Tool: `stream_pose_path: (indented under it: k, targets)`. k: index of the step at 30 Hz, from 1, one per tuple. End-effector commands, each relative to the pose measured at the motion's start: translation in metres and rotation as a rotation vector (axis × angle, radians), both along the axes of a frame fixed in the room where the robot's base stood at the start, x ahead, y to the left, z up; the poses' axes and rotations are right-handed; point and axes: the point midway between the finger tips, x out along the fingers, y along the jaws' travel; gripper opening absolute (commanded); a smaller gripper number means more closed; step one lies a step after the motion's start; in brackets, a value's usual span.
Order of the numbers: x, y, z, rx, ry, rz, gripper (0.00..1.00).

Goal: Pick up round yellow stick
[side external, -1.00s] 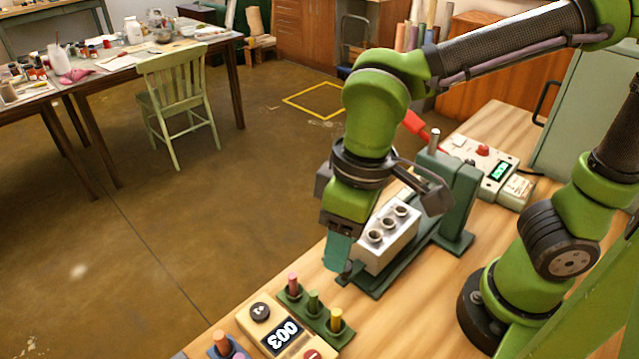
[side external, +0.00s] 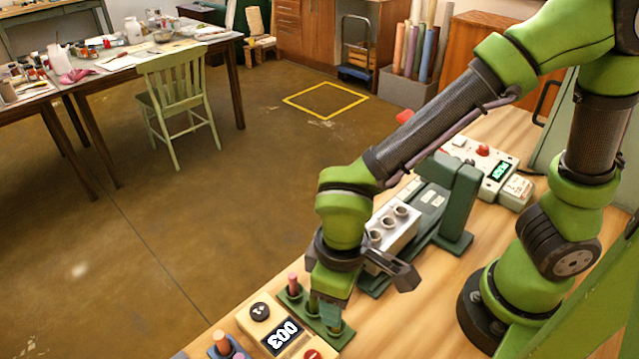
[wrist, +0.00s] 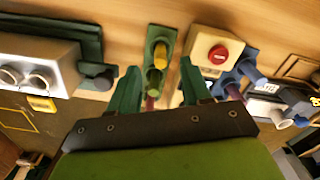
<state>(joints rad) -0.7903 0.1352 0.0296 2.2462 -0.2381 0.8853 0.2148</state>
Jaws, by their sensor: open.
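The round yellow stick (wrist: 160,52) stands in the end hole of a small green rack (wrist: 160,31) in the wrist view. A green stick (wrist: 153,77) and a reddish stick (wrist: 150,101) stand in the same rack, nearer my gripper's body. My gripper (wrist: 160,72) is open and empty, with one green finger on each side of the rack. In the side view my gripper (side external: 331,316) is low over the rack (side external: 345,338) and hides the yellow stick. The pink-red stick (side external: 293,281) shows just left of it.
A counter box (side external: 278,328) reading 003 with a red button stands beside the rack. A silver block (side external: 392,229) with three holes stands on a green stand behind my gripper. Another rack with an orange stick (side external: 222,342) is at the lower left.

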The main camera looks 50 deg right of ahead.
Motion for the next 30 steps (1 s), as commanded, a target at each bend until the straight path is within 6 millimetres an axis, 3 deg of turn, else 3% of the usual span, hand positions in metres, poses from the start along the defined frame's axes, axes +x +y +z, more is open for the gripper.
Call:
stream_pose_path:
  k: [9, 18, 27, 30]
  targets:
    - [0.0, 0.0, -0.044, -0.003, 0.003, 0.0, 0.48]
    - [0.001, 0.001, -0.049, 0.0, 0.0, 0.0, 0.48]
    - [0.001, 0.001, -0.049, 0.0, 0.0, 0.0, 0.04]
    - [0.001, 0.001, -0.049, 0.0, 0.0, 0.0, 0.0]
